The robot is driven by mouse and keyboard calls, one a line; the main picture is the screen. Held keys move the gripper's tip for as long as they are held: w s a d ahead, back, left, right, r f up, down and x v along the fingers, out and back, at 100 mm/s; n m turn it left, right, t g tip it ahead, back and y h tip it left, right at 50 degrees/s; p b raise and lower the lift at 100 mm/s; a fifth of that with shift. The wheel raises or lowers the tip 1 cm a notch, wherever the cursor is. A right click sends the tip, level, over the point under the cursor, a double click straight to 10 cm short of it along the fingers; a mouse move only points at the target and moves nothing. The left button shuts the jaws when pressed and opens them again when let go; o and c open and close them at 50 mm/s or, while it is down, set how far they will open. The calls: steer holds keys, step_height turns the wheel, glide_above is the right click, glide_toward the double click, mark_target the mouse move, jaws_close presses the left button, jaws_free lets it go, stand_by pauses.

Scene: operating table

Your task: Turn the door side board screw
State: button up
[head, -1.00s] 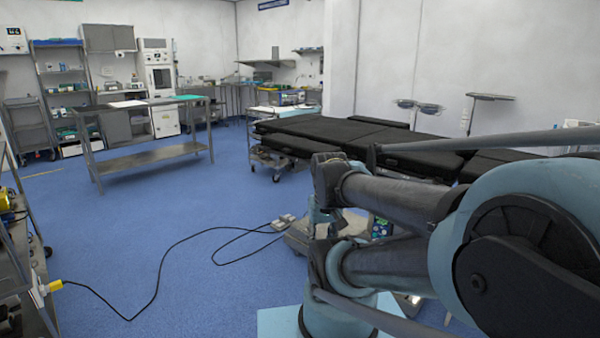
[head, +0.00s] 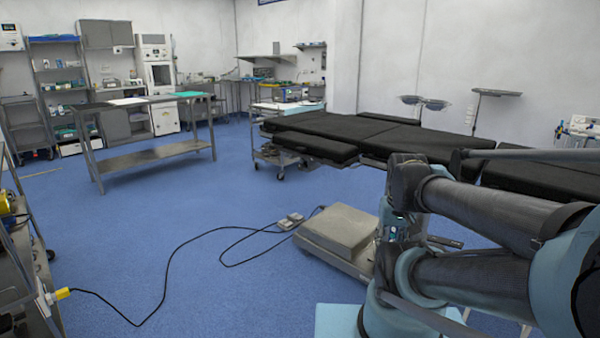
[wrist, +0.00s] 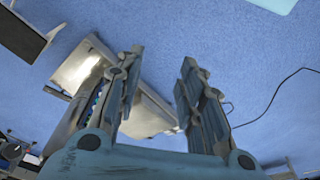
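The black padded operating table (head: 350,132) lies across the right half of the head view, partly hidden by my arm. Its pale base (head: 340,230) stands on the floor below; the base also shows in the wrist view (wrist: 82,66), behind the left finger. A board screw cannot be made out in either view. My gripper (wrist: 162,68) is open in the wrist view, its two fingers apart with only blue floor and part of the base behind the gap. It touches nothing I can see. It cannot be made out in the head view.
A foot pedal (head: 290,221) and a black cable (head: 165,275) lie on the blue floor left of the base. A metal cart (head: 25,265) stands at the left edge. A steel table (head: 150,157) stands further back. Open floor lies between them.

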steer(key=shift+o, duration=0.7)
steer(key=shift+s+d+r, duration=0.1)
steer(key=shift+s+r, duration=0.05)
steer(key=shift+r, duration=0.55)
steer(key=w+a+r+n+t+h, duration=0.1)
steer(key=w+r+n+h, duration=0.15)
steer(key=w+r, duration=0.45)
steer(key=w+a+r+n+h, duration=0.1)
steer(key=w+r+n, duration=0.25)
steer(key=w, duration=0.75)
steer(key=w+a+r+n+t+h, duration=0.1)
steer(key=w+a+n, duration=0.3)
steer(key=w, duration=0.5)
steer(key=w+a+r+n+t+h, duration=0.1)
steer(key=w+a+r+n+t, duration=0.15)
steer(key=w+a, duration=0.5)
steer(key=w+a+f+n+t+h, duration=0.15)
steer(key=w+a+f+n, duration=0.25)
steer(key=w+a, duration=0.55)
steer(key=w+a+f+n+t, duration=0.2)
steer(key=w+a+f+n, duration=0.15)
steer(key=w+a, duration=0.6)
steer(key=n+t+h, duration=0.4)
steer(key=n, duration=0.2)
glide_toward(299, 168)
steer(key=x, duration=0.9)
steer(key=shift+d, duration=0.1)
